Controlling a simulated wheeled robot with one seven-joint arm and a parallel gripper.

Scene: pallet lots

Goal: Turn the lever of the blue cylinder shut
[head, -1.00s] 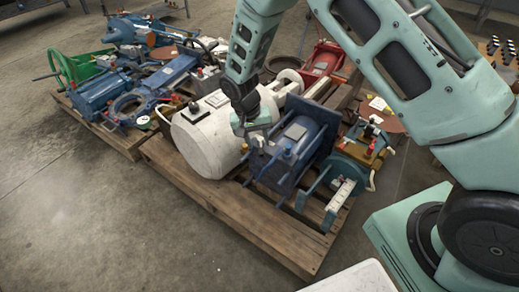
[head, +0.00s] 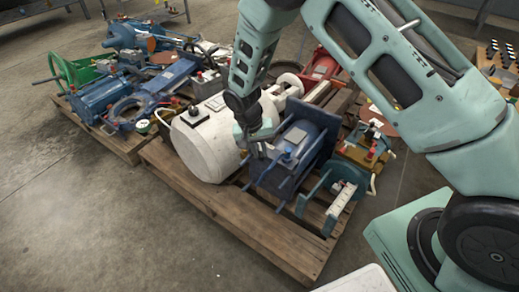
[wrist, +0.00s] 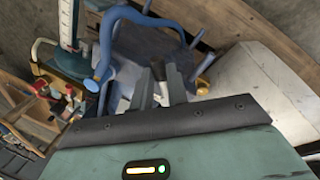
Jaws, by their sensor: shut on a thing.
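The blue cylinder (head: 300,143) lies on the front pallet, between a white tank and a teal device. In the wrist view its blue-grey body (wrist: 135,50) is in front of the fingers, with a curved blue bar (wrist: 108,35) to their left. My gripper (head: 261,151) is at the cylinder's near left end, beside the white tank. In the wrist view my gripper (wrist: 166,85) has its two fingers close together, shut on the lever, which is mostly hidden between them. A brass-coloured fitting (wrist: 203,86) is just right of the fingers.
The white tank (head: 207,147) stands close on the left of my gripper. Another pallet with a green handwheel (head: 72,72) and blue machines is at the left. The floor in front is clear.

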